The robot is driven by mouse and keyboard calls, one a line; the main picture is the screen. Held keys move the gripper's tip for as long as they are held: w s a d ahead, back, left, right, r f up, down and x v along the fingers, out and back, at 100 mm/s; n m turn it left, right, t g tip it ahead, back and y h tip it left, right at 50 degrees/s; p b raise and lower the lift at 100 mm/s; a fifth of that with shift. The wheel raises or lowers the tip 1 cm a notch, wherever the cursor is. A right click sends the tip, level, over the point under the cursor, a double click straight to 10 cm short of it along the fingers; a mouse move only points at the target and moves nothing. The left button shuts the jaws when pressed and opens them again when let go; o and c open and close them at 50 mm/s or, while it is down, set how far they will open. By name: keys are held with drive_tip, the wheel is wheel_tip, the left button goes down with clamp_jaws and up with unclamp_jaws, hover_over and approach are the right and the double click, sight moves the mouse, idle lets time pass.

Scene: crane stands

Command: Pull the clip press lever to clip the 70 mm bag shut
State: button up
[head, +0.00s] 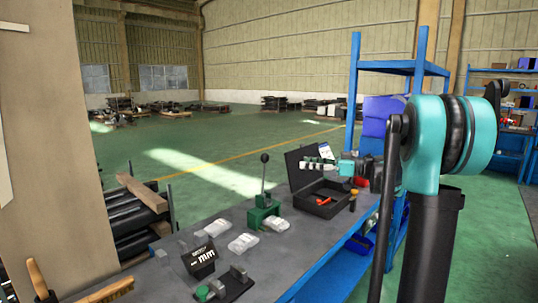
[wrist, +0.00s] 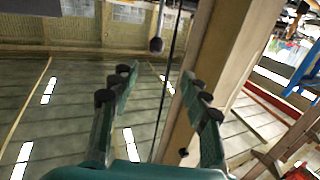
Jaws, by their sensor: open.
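The clip press stands on the grey bench, with a green base (head: 263,215) and an upright thin lever topped by a black ball knob (head: 264,158). I cannot read which is 70 mm.
An open black case (head: 318,203) with a red-orange item stands right of the press, under my gripper. A black sign reading "mm" (head: 199,262), another bag and a small metal fixture (head: 226,286) are nearer. A blue rack (head: 421,60) stands behind.

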approach(265, 155)
drive_tip(key=x, duration=0.7)
drive_tip(key=w+x, duration=0.1)
drive_tip(key=x, duration=0.2)
drive_tip(key=shift+a+f, duration=0.1)
drive_tip(key=shift+f, duration=0.15)
clamp_jaws()
